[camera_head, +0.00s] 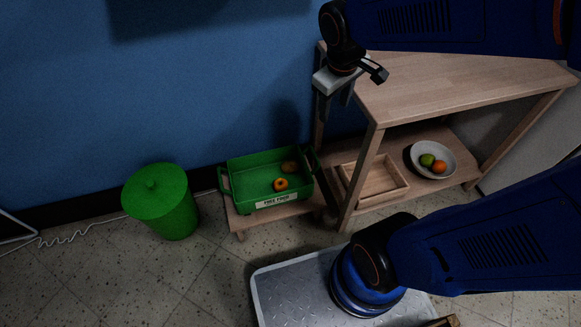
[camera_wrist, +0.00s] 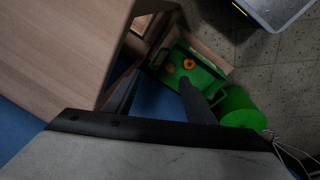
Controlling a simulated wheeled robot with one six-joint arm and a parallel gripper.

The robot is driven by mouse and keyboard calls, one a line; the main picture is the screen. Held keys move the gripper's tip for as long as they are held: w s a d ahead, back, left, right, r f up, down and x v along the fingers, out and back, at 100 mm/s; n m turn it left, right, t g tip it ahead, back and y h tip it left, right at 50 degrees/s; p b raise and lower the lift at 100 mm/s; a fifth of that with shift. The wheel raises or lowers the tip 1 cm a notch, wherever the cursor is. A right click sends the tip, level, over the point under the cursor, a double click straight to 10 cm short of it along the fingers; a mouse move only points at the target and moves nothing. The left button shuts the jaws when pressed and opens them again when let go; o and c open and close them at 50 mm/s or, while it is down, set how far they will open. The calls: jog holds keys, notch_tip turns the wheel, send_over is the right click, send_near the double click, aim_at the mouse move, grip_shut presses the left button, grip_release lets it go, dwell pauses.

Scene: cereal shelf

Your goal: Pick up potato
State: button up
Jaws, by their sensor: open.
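A brown, rounded potato (camera_head: 289,166) lies in the green crate (camera_head: 226,184), towards its back right. In the wrist view the potato (camera_wrist: 169,68) is small and dark inside the crate. An orange, round item (camera_head: 280,184) lies beside it, nearer the crate's front. My gripper (camera_head: 336,108) is open and empty, pointing down, above and to the right of the crate, by the wooden shelf's left end. In the wrist view, a dark finger covers part of the crate.
The crate rests on a low wooden stand (camera_head: 241,222). A green lidded bin (camera_head: 160,205) stands to its left. The wooden shelf (camera_head: 450,85) stands to its right, with a wooden tray (camera_head: 376,196) and a bowl (camera_head: 417,149) of fruit on its lower board. A blue wall is behind.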

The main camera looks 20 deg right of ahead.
jog(key=w+a+f+n+g, duration=0.1)
jog(key=w+a+f+n, duration=0.15)
jog(key=w+f, duration=0.35)
jog(key=n+g+h, duration=0.2)
jog(key=n, duration=0.5)
send_over(288, 164)
jog(key=s+a, duration=0.2)
notch_tip(288, 164, down, 16)
jog(key=r, duration=0.1)
jog(key=w+a+f+n+h, duration=0.1)
jog(key=w+a+f+n, duration=0.2)
jog(key=f, duration=0.9)
jog(key=x, duration=1.6)
jog(key=shift+s+a+f, duration=0.25)
jog(key=shift+s+f, duration=0.15)
jog(key=shift+f, duration=0.05)
jog(key=c, duration=0.7)
